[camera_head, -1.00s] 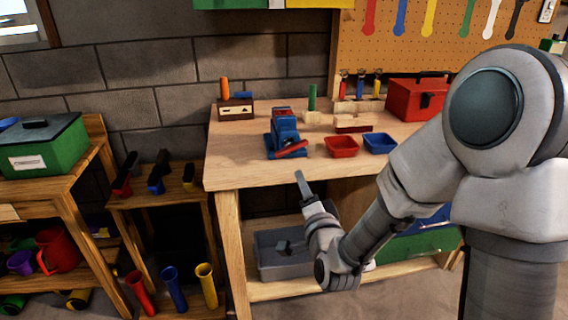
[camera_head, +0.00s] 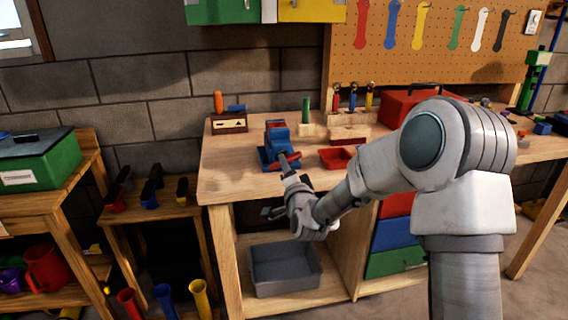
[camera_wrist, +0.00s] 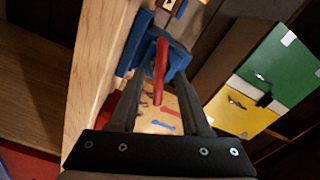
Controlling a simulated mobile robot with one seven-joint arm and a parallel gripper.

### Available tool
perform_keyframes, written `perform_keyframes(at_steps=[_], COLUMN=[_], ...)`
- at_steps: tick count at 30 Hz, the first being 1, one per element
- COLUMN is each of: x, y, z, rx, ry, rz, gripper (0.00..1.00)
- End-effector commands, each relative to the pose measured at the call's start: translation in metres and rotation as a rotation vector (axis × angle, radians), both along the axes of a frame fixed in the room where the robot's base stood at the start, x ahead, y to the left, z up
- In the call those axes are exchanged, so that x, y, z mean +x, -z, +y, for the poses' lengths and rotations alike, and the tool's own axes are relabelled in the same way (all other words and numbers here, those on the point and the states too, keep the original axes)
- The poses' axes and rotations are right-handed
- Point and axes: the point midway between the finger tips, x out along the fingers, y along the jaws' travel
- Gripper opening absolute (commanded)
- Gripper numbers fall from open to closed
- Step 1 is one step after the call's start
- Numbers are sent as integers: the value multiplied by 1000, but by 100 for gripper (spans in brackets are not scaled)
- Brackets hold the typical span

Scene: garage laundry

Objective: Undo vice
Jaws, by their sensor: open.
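The blue vice (camera_head: 277,137) stands on the workbench near its front left part. Its red handle bar (camera_head: 290,160) points toward me at the front. My gripper (camera_head: 284,163) is at the bench's front edge, close to the handle, with its fingers toward the vice. In the wrist view the red handle (camera_wrist: 160,66) shows between the two open fingers of my gripper (camera_wrist: 160,72), with the blue vice body (camera_wrist: 140,45) behind. Whether a finger touches the handle, I cannot tell.
The wooden workbench (camera_head: 230,178) has a red tray (camera_head: 334,157) right of the vice and a red toolbox (camera_head: 402,105) further right. A grey bin (camera_head: 284,270) sits on the shelf below.

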Motion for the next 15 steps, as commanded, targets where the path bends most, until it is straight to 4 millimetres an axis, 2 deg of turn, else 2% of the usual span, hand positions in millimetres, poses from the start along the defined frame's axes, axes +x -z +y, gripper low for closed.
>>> perform_keyframes(at_steps=[6, 15], x=[24, 32], y=[0, 0], z=[7, 9], rx=[1, 0], ry=[1, 0], rz=[-1, 1], gripper=[48, 48])
